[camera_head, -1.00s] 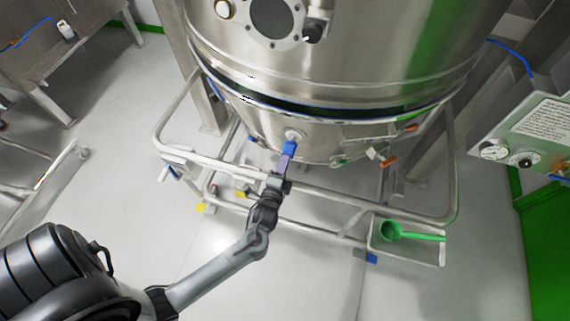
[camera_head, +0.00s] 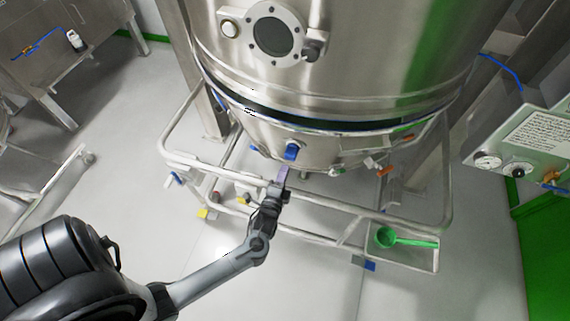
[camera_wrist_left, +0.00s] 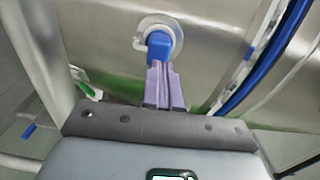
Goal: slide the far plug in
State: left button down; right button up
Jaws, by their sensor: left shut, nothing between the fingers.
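A blue plug (camera_head: 291,152) sits at a round port low on the front of the steel vessel (camera_head: 345,85). In the left wrist view the blue plug (camera_wrist_left: 161,44) stands in a pale ring (camera_wrist_left: 143,40). My left gripper (camera_head: 283,170) is just below and in front of the plug. Its purple fingers, also in the left wrist view (camera_wrist_left: 161,72), are shut with nothing between them. The tips look very close to the plug's lower end; I cannot tell whether they touch. How deep the plug sits is hidden. My right gripper is out of view.
A tubular steel frame (camera_head: 400,216) surrounds the vessel's base, and my left forearm reaches over its front rail. A green scoop (camera_head: 387,237) lies in a tray (camera_head: 432,262) at the right. Orange fittings (camera_head: 386,171) hang under the vessel. A gauge panel (camera_head: 530,145) stands far right.

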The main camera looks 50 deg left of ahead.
pick_arm(q)
jog(key=v, duration=1)
jog(key=d+r+n+g+h, duration=0.3)
jog(key=d+r+n+h, duration=0.15)
jog(key=r+h, duration=0.25)
jog(key=s+d+r+n+g+h, duration=0.15)
jog(key=s+d+n+g, duration=0.3)
jog(key=s+g, duration=0.55)
notch_tip(320, 180, up, 31)
jog(key=s+n+p, duration=0.1)
jog(key=p, duration=3.2)
jog(key=shift+s+a+r+t, duration=0.2)
jog(key=shift+s+t, duration=0.1)
jog(key=shift+t, duration=0.1)
jog(key=shift+h, duration=0.25)
